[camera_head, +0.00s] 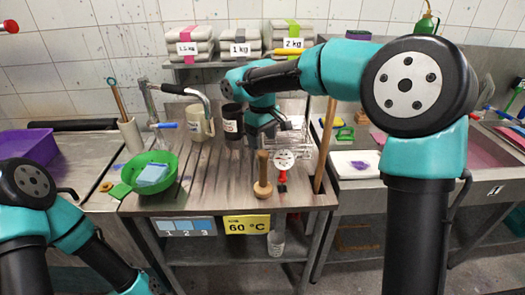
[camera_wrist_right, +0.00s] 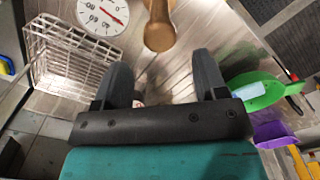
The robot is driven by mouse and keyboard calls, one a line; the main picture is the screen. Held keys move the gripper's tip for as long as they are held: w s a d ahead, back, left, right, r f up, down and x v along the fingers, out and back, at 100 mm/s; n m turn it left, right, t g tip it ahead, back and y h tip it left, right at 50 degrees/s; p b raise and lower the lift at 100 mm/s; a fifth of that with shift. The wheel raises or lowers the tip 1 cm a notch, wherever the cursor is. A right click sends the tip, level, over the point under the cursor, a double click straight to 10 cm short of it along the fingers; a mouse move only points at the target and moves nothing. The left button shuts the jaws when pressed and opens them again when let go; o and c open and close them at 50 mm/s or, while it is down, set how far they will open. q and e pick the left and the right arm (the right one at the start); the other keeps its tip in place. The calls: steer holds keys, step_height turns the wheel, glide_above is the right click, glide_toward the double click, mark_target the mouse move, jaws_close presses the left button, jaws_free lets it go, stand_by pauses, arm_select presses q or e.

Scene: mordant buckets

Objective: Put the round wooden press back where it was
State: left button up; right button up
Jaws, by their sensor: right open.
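The round wooden press (camera_head: 262,178) stands upright on the steel table, handle up and round base down. It also shows at the top of the right wrist view (camera_wrist_right: 159,30). My right gripper (camera_head: 262,130) is above the table, behind the press in the head view. In the right wrist view its two fingers (camera_wrist_right: 162,75) are spread with nothing between them, and the press is beyond the tips. My left arm shows at the lower left of the head view; its gripper is out of frame.
A dial thermometer (camera_head: 284,161) stands right of the press, before a white wire basket (camera_head: 288,143). Dark (camera_head: 232,122) and cream (camera_head: 199,122) jugs stand at the table's back. A green bowl (camera_head: 131,172) holding blue cloth is left. The table's middle is mostly clear.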

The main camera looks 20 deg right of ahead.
steer(key=shift+r, duration=1.35)
